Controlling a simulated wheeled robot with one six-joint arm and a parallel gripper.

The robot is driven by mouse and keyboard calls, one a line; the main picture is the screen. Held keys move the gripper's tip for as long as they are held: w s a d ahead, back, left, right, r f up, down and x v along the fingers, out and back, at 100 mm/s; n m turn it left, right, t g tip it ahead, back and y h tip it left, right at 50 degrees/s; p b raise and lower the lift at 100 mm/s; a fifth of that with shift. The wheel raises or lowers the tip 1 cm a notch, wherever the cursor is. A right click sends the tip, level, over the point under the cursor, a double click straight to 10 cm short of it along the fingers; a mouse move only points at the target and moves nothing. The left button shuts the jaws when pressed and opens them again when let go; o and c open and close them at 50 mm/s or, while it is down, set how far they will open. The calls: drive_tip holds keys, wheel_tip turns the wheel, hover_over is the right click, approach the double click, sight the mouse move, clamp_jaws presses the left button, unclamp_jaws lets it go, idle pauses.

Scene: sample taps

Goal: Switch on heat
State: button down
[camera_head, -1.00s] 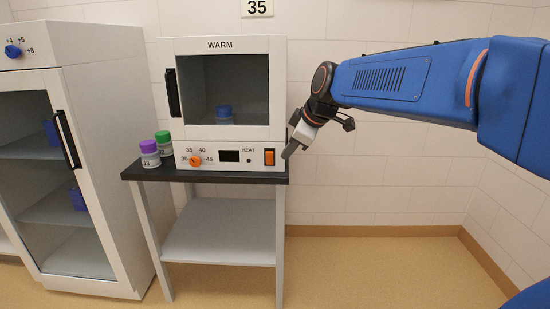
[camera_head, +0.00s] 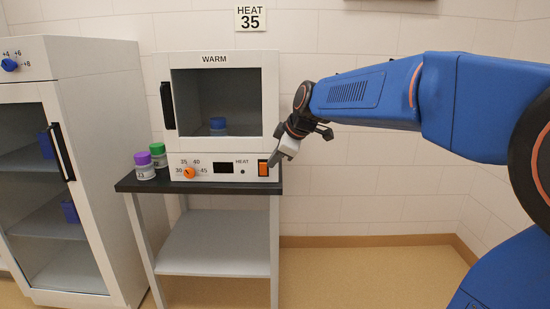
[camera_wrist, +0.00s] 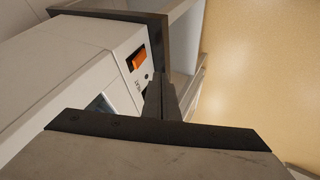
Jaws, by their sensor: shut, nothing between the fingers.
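The white WARM cabinet (camera_head: 212,57) stands on a dark-topped stand. Its front panel holds an orange HEAT switch (camera_head: 263,169), a dark display (camera_head: 223,168) and an orange dial (camera_head: 189,173). The orange switch also shows in the wrist view (camera_wrist: 137,59). The display is dark. My gripper (camera_head: 273,162) is shut and empty, with its tip just right of the switch in the head view. In the wrist view the fingers (camera_wrist: 160,90) point toward the panel near the switch. I cannot tell whether the tip touches it.
A purple-capped jar (camera_head: 144,166) and a green-capped jar (camera_head: 158,155) stand left of the cabinet on the black stand top (camera_head: 130,184). A blue-capped jar (camera_head: 217,126) is inside the cabinet. A glass-fronted cabinet (camera_head: 100,75) is at left. A sign reads HEAT 35 (camera_head: 250,18).

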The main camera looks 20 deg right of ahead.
sight(262, 164)
drive_tip(key=w+f, duration=0.4)
drive_tip(key=w, duration=0.3)
drive_tip(key=shift+w+a+f, duration=0.15)
drive_tip(key=shift+w+f, duration=0.25)
drive_tip(key=shift+w+r, duration=0.2)
drive_tip(key=shift+w, duration=0.1)
drive_tip(key=shift+r, duration=0.75)
